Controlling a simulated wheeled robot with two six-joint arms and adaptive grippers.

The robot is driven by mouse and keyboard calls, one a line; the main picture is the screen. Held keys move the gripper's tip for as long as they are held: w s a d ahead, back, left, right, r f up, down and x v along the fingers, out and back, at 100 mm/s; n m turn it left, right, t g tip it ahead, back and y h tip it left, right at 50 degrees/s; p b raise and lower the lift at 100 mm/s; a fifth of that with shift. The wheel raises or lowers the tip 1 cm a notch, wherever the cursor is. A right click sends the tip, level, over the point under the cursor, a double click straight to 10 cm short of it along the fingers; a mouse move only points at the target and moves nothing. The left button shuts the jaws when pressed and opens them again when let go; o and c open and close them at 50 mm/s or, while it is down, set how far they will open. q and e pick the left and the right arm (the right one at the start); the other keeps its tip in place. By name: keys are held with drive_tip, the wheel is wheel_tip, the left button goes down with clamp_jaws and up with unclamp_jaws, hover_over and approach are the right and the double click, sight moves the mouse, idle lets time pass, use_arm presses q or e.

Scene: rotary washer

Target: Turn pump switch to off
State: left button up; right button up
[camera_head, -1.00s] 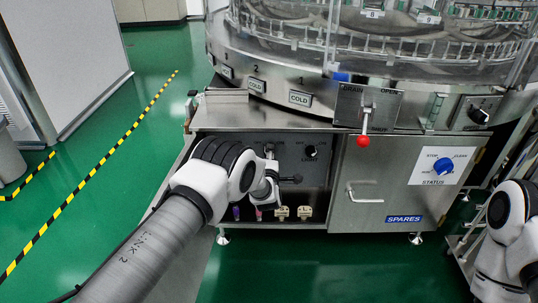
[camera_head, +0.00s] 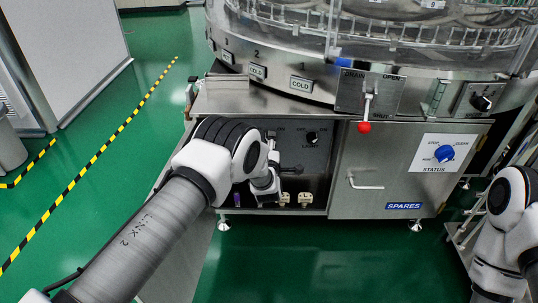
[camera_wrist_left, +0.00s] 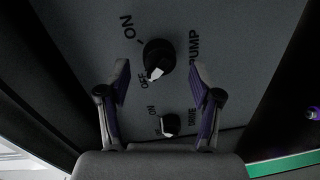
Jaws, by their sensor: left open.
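In the left wrist view, the pump switch (camera_wrist_left: 158,54) is a round black knob with a white mark on its lower side, close to the OFF label. The ON label is at its upper left and PUMP is at its right. My left gripper (camera_wrist_left: 161,73) is open and empty, with one finger on each side of the knob's lower part. I cannot tell whether the fingers touch it. In the head view, my left wrist (camera_head: 264,180) is in front of the recessed panel and hides the pump switch. My right gripper is out of view.
A black drive knob (camera_wrist_left: 170,124) sits just below, between my fingers. In the head view, a laser knob (camera_head: 312,137) and a dark lever (camera_head: 292,170) are right of my wrist.

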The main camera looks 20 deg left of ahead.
use_arm(q)
drive_tip(key=v, duration=0.9)
drive_tip(key=shift+s, duration=0.4)
